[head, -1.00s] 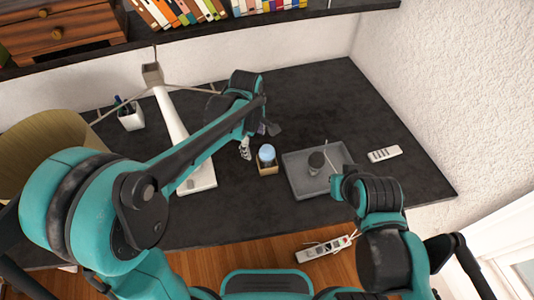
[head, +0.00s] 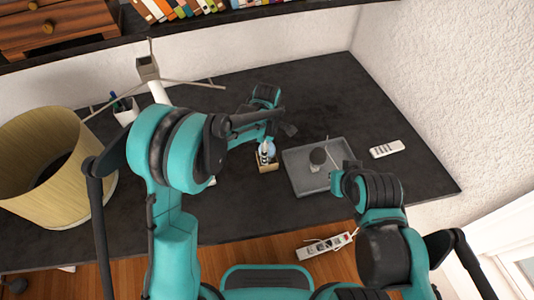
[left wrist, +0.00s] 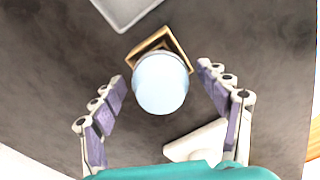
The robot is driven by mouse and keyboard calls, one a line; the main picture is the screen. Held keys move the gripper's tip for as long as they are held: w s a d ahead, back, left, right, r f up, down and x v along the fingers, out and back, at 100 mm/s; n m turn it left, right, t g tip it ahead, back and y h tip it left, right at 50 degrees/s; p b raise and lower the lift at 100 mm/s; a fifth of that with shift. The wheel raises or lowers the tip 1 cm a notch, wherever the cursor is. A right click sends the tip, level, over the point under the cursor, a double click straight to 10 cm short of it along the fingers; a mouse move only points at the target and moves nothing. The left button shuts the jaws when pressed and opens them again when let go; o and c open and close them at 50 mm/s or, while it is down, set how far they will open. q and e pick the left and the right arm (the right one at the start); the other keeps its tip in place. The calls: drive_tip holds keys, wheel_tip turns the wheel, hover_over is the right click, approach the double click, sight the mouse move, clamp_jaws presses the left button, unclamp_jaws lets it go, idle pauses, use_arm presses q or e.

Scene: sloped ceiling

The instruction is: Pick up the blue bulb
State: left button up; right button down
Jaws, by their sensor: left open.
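The blue bulb (left wrist: 161,84) is a pale blue dome over a small open wooden box (left wrist: 172,42) in the left wrist view. In the head view the bulb (head: 269,149) shows partly behind my gripper, with the box (head: 267,165) below it. My left gripper (left wrist: 163,82) is open, with one finger on each side of the bulb and a gap on both sides. In the head view the left gripper (head: 264,152) is at the bulb. My right arm shows at the lower right of the head view, but its fingers cannot be made out.
A white remote (head: 386,149) lies farther right. A lampshade (head: 40,165) and a pen cup (head: 126,116) stand at the left. The desk's back right is clear.

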use_arm(q)
drive_tip(key=c, duration=1.2)
drive_tip(key=shift+r, duration=0.15)
drive_tip(key=shift+r, duration=0.25)
wheel_tip(320, 180, up, 4)
drive_tip(key=shift+d+f+p, duration=0.1)
drive_tip(key=shift+d+p, duration=0.05)
drive_tip(key=shift+p, duration=0.8)
drive_tip(key=s+d+r+p, duration=0.2)
drive_tip(key=s+d+r, duration=0.3)
drive_tip(key=d, duration=0.5)
drive_tip(key=shift+s+r, duration=0.3)
drive_tip(key=shift+r, duration=0.4)
